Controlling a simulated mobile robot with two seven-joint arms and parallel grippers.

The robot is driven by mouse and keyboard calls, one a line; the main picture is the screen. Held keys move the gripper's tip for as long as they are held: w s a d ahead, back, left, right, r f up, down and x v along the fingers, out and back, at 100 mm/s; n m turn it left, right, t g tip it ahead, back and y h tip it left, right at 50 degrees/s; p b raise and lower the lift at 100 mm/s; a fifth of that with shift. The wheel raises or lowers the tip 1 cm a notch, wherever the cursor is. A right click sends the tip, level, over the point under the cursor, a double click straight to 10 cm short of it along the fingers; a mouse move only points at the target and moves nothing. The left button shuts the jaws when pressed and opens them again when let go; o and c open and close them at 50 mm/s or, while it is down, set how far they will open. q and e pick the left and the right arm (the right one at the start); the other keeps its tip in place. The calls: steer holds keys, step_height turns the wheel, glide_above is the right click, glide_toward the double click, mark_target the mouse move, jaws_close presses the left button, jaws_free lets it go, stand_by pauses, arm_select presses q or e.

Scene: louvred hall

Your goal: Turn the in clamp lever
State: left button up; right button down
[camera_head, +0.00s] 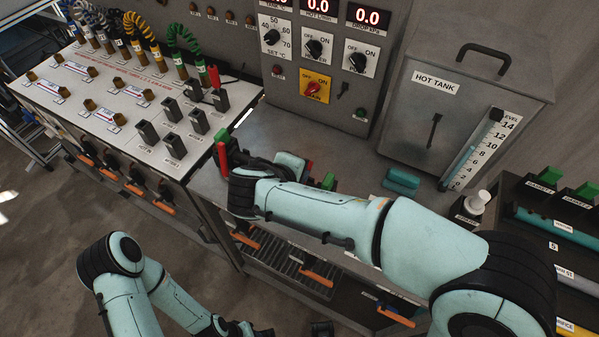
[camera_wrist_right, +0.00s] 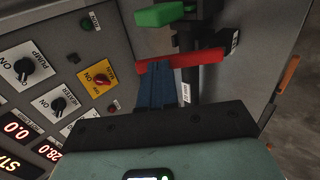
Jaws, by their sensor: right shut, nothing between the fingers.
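A clamp with a red lever (camera_wrist_right: 195,59) and a green handle (camera_wrist_right: 165,14) stands on a dark post in the right wrist view. In the head view its red lever (camera_head: 222,158) and green handle (camera_head: 220,135) show just beyond my right wrist. My right gripper (camera_wrist_right: 157,75) is shut and empty. Its blue fingers reach the red lever's side; whether they touch it I cannot tell. A white label (camera_wrist_right: 187,93) on the post is too small to read. My left arm is low at the bottom of the head view; its gripper is not clearly visible.
A second red lever (camera_head: 309,168) and green handle (camera_head: 328,181) are partly hidden behind my right arm. The hot tank (camera_head: 465,100) and control panel (camera_head: 330,85) stand behind. A bench with sockets (camera_head: 125,100) is at left. Open floor lies at lower left.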

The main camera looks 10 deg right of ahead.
mark_target(312, 164)
arm_select(q)
steer(key=shift+r, duration=0.1)
arm_select(e)
steer(key=shift+w+d+r+p, duration=0.1)
steer(key=shift+w+d+p, duration=0.1)
steer(key=shift+p, duration=0.3)
steer(key=w+g+y+p, duration=0.1)
steer(key=p, duration=0.1)
steer(key=w+d+g+y+p, duration=0.1)
steer(key=shift+d+g+p, duration=0.2)
steer(key=shift+g+p, duration=0.1)
steer(key=shift+p, duration=0.1)
steer(key=shift+w+d+f+g+y+p, duration=0.25)
steer(key=shift+w+f+g+p, duration=0.1)
steer(key=shift+f, duration=0.15)
steer(key=shift+w+d+f+g+y+p, duration=0.15)
steer(key=shift+w+d+f+g+p, duration=0.1)
steer(key=shift+w+f, duration=0.15)
arm_select(q)
steer(key=w+r, duration=0.3)
steer(key=r, duration=0.3)
steer(key=shift+b, duration=0.35)
arm_select(e)
steer(key=shift+x, duration=1.35)
steer(key=shift+w+d, duration=0.15)
steer(key=shift+d, duration=0.05)
steer(key=shift+a, duration=0.1)
